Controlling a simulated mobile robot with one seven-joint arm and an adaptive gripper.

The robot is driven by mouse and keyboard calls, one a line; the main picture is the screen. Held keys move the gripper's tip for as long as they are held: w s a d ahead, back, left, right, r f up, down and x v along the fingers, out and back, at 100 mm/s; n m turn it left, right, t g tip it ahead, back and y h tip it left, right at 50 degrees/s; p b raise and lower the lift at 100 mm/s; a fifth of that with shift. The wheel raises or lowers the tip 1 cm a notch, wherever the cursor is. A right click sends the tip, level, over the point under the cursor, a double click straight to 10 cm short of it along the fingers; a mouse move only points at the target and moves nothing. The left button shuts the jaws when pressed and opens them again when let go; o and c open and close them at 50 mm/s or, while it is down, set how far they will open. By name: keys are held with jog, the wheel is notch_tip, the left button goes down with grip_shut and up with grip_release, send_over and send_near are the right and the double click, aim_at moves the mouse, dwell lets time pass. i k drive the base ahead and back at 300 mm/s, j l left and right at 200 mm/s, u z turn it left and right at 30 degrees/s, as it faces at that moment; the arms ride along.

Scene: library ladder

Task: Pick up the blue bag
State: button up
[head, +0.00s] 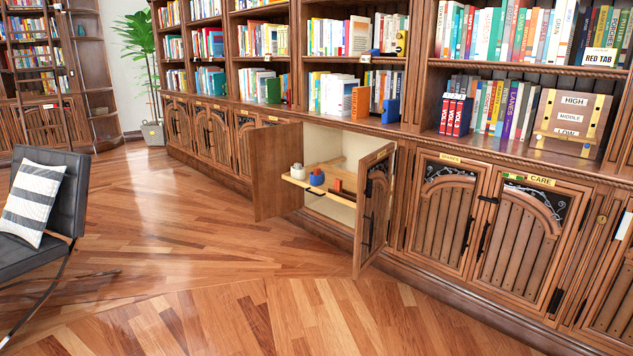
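A small blue item (316,178), which looks like the blue bag, sits on a pale pull-out shelf or tray (300,184) inside the open cabinet in the lower row of the bookcase. It is small in the head view, so its exact shape is hard to tell. A white rounded item (297,172) stands just left of it. Reddish-brown block-like items (338,188) lie to its right. My gripper is not in view.
The cabinet's left door (274,170) and right door (374,212) both stand open, jutting over the floor. A black chair (62,200) with a striped cushion (34,204) stands at the left. The wooden floor (200,240) between is clear. Books fill the shelves above.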

aim_at(315, 181)
jog(key=i+j+u, duration=0.35)
jog(key=i, duration=0.6)
jog(key=i+u, duration=0.35)
jog(key=i, duration=0.65)
jog(key=i+z, duration=0.15)
jog(key=i, duration=0.3)
jog(key=i+j+z, duration=0.15)
jog(key=i, duration=0.3)
jog(key=i+j+z, duration=0.15)
jog(key=i, duration=0.3)
jog(key=i+j+z, duration=0.6)
jog(key=i, duration=0.2)
jog(key=i+l, duration=0.35)
